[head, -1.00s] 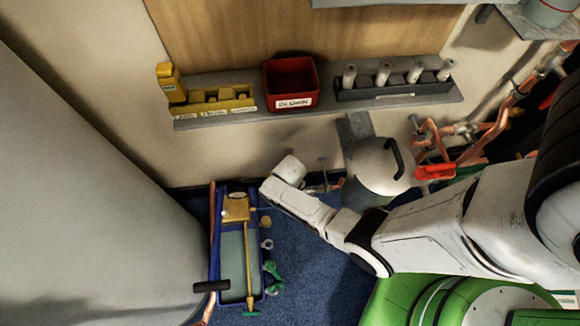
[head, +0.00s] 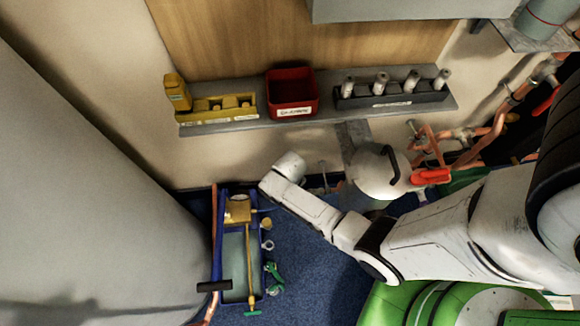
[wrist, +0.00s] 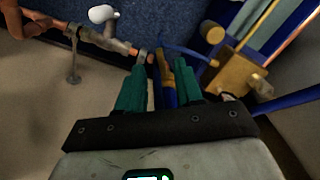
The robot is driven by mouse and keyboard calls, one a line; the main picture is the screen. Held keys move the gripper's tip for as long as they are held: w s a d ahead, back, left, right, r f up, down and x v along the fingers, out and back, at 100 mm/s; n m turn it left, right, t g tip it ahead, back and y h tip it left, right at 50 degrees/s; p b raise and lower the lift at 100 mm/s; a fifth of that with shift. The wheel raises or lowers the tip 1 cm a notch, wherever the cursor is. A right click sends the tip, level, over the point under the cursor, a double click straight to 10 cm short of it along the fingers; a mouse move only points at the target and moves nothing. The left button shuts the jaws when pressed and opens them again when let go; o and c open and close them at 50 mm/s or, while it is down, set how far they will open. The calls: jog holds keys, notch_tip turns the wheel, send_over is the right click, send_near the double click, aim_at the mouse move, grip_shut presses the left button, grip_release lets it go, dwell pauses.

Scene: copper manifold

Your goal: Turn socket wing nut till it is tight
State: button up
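In the wrist view my gripper (wrist: 159,66) has two teal fingers standing apart. A blue and yellow hose end (wrist: 166,82) lies between them, nearer the right finger, with a gap on the left. A copper pipe end (wrist: 130,48) with a grey ring (wrist: 142,56) is just beyond the left fingertip. I cannot make out the wing nut's wings; the fingers partly hide this spot. In the head view the fingers are hidden behind my white wrist (head: 286,174).
A brass pump block (wrist: 235,80) is close on the right; its blue tray (head: 226,296) stands on blue carpet. A shelf (head: 326,112) above holds a red bin (head: 291,92), a yellow rack (head: 218,106) and a dark rack. A large grey cylinder (head: 90,200) fills the left.

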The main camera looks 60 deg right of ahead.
notch_tip(320, 180, up, 5)
jog(key=shift+r+p, duration=0.1)
jog(key=shift+p, duration=0.6)
